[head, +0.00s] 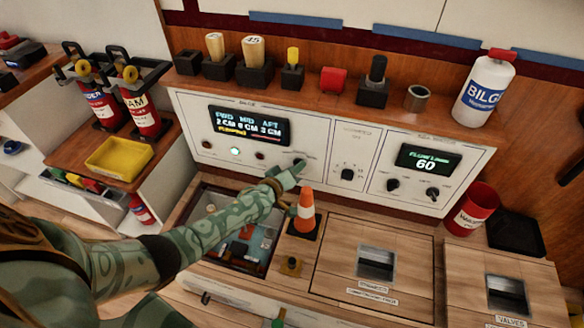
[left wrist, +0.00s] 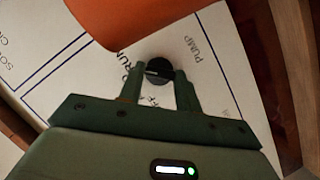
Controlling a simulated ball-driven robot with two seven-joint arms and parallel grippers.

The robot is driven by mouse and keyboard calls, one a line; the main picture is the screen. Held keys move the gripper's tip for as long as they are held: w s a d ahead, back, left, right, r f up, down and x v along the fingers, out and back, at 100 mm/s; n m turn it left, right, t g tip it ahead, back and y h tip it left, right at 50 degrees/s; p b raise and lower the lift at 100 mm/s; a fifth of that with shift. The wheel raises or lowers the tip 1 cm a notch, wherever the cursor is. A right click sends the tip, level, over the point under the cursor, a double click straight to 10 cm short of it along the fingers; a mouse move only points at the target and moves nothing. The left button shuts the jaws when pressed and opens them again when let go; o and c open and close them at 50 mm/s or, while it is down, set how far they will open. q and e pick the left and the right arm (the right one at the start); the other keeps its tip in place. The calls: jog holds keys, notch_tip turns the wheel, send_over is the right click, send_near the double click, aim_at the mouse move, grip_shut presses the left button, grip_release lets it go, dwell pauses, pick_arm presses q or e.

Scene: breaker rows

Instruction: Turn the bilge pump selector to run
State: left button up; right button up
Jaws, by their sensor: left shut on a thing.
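The bilge pump selector is a small round black knob on the white panel (head: 290,120), best seen in the left wrist view (left wrist: 158,71). Printed letters around it include PUMP and RUN; the rest is partly covered. My left gripper (head: 298,167) is at the lower middle of the panel, its green fingers (left wrist: 172,78) shut on the knob from either side. In the head view the gripper mostly hides the knob. The exact direction of its pointer is hard to tell. My right gripper is in neither view.
A large orange shape (left wrist: 130,18) fills the top of the left wrist view. An open hatch (head: 235,235) lies under my left forearm.

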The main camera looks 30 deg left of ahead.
pick_arm(q)
jog(key=shift+f, duration=0.1)
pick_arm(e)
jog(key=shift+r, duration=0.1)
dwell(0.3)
pick_arm(q)
jog(key=o, duration=1)
jog(key=shift+c, duration=0.2)
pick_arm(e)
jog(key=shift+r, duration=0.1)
pick_arm(q)
jog(key=p+v, duration=0.8)
jog(key=v, duration=0.8)
jog(key=shift+s, duration=0.15)
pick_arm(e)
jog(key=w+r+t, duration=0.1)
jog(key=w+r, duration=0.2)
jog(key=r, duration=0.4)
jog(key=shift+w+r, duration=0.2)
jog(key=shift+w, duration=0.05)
pick_arm(q)
jog(key=shift+d, duration=0.1)
